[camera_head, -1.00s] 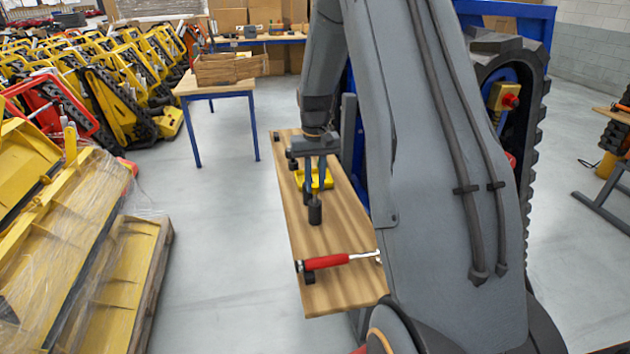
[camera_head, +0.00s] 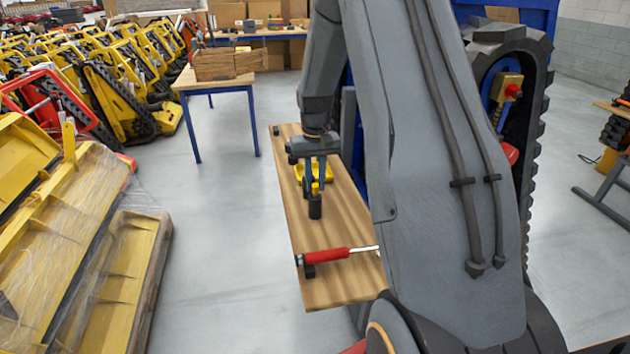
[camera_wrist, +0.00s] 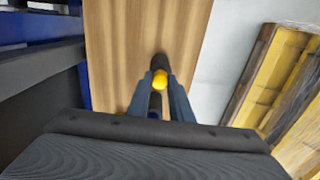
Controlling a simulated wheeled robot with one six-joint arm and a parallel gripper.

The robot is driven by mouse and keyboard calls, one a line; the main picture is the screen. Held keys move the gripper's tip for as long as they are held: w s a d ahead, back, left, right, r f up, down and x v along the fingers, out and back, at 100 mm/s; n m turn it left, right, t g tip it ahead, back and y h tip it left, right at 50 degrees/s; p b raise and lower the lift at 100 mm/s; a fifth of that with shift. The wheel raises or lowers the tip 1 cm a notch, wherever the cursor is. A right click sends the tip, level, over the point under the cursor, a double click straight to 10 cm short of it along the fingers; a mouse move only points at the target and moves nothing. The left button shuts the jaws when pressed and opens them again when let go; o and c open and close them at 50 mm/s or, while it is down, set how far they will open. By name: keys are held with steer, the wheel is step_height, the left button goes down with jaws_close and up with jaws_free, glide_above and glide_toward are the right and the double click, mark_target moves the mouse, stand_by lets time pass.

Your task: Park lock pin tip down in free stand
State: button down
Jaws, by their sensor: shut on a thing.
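My gripper (camera_head: 315,190) points down over the wooden bench and is shut on the lock pin, whose yellow head (camera_head: 315,187) shows between the fingertips. The yellow head also shows in the wrist view (camera_wrist: 160,80). A black cylindrical stand (camera_head: 314,207) is on the bench directly below the fingers, and it shows just beyond the yellow head in the wrist view (camera_wrist: 160,63). The pin's tip is hidden, so I cannot tell how deep it sits in the stand.
The wooden bench (camera_head: 300,235) carries a red cylinder with a bright rod (camera_head: 325,258) at its near end and a yellow tray (camera_head: 300,172) behind my gripper. A blue tracked carrier (camera_head: 505,90) stands right of the bench. Wrapped yellow parts on a pallet (camera_head: 140,250) lie left. Floor between is clear.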

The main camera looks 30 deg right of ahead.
steer(key=shift+f, duration=0.65)
steer(key=c, duration=1.5)
jaws_free()
steer(key=shift+b, duration=0.3)
step_height(320, 180, up, 8)
steer(key=shift+f+b, duration=0.1)
steer(key=shift+b, duration=0.9)
steer(key=s+a+n, duration=0.1)
steer(key=s+a, duration=0.4)
steer(key=s, duration=0.2)
steer(key=s+a+f+n, duration=0.1)
steer(key=s+a, duration=0.5)
steer(key=s, duration=0.2)
steer(key=s+a+f+n+t, duration=0.1)
steer(key=s+a, duration=0.5)
steer(key=s, duration=0.1)
steer(key=shift+s+a, duration=0.1)
steer(key=shift+s, duration=0.3)
